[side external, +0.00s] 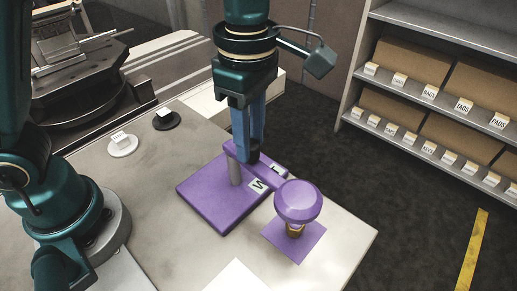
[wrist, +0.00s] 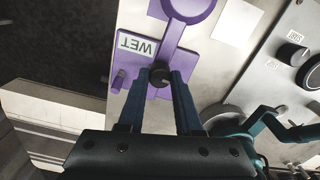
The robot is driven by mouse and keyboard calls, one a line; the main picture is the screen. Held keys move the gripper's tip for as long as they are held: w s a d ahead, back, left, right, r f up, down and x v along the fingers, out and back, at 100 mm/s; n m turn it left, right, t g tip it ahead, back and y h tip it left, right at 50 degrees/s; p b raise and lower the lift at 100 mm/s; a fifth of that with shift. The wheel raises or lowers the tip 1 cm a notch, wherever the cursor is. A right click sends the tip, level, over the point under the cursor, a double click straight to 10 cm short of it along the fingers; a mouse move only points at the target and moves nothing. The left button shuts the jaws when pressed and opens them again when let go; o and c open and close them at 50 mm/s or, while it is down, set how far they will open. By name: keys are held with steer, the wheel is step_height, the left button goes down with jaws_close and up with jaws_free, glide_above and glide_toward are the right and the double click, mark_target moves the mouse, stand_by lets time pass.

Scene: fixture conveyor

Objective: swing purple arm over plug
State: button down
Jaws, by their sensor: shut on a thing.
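The purple arm (side external: 270,176) runs from the post on a purple base plate (side external: 215,205) out to a round purple head (side external: 298,202). The head is above the plug (side external: 294,230), a small brown and yellow piece on a purple pad (side external: 312,243); whether they touch is unclear. My gripper (side external: 250,157) points down at the arm. In the wrist view, its fingers (wrist: 162,78) are shut on a dark knob (wrist: 162,76) on the arm. The arm (wrist: 172,40) leads up to the head (wrist: 187,8), cut off by the frame's top. The plug is hidden there.
A label reading WET (wrist: 137,44) lies on the base plate. A white disc (side external: 122,146) and a black disc (side external: 166,121) with labels sit at the table's left. A white sheet (side external: 237,279) lies at the front. Shelves with boxes (side external: 415,70) stand beyond the right edge.

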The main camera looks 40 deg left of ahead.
steer(key=shift+w, duration=0.1)
stand_by(0.4)
steer(key=c, duration=0.6)
jaws_free()
steer(key=shift+r, duration=2.6)
